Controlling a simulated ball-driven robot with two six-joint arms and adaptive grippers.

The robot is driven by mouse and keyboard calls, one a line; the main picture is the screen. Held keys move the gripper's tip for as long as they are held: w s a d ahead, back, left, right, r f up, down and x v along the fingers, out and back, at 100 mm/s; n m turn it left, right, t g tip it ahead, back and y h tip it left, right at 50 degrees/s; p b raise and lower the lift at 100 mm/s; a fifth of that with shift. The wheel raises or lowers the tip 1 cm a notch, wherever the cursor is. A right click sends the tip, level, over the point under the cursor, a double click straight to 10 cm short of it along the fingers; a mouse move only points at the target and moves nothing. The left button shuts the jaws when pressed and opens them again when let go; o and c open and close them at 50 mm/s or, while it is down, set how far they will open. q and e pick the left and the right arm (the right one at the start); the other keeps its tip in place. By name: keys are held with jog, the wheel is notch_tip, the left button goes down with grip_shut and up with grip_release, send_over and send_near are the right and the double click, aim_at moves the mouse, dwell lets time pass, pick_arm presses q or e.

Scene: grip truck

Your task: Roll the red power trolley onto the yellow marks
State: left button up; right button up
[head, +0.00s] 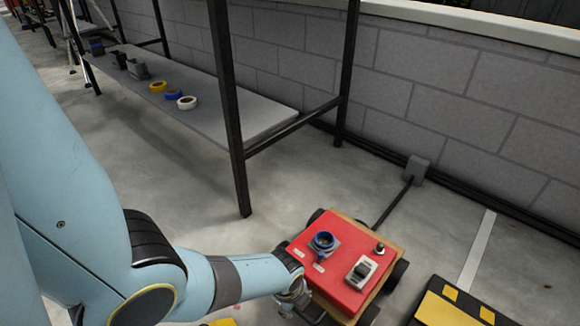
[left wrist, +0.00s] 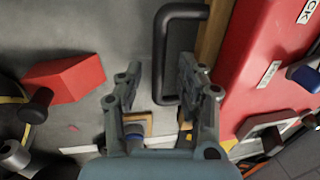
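The red power trolley (head: 340,262) stands on the floor at the lower middle of the head view, with a red top on a wooden base and black wheels. Its red side (left wrist: 262,60) fills the right of the left wrist view. A black bar handle (left wrist: 163,60) sticks out from its wooden edge. My left gripper (head: 292,292) is at the trolley's left side. In the left wrist view its fingers (left wrist: 159,72) are apart, with the handle bar between them; contact cannot be told. A yellow patch (head: 222,322) is cut off at the bottom edge. My right gripper is not in view.
A black block with yellow patches (head: 455,308) lies right of the trolley. A cable (head: 393,202) runs from the trolley to a grey wall box (head: 417,169). A shelf rack (head: 200,112) with tape rolls stands behind. A red block (left wrist: 65,80) shows left in the wrist view.

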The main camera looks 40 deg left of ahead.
pick_arm(q)
notch_tip(320, 180, up, 10)
jog(key=s, duration=0.2)
jog(key=shift+r, duration=0.15)
jog(key=shift+s, duration=0.1)
dwell(0.5)
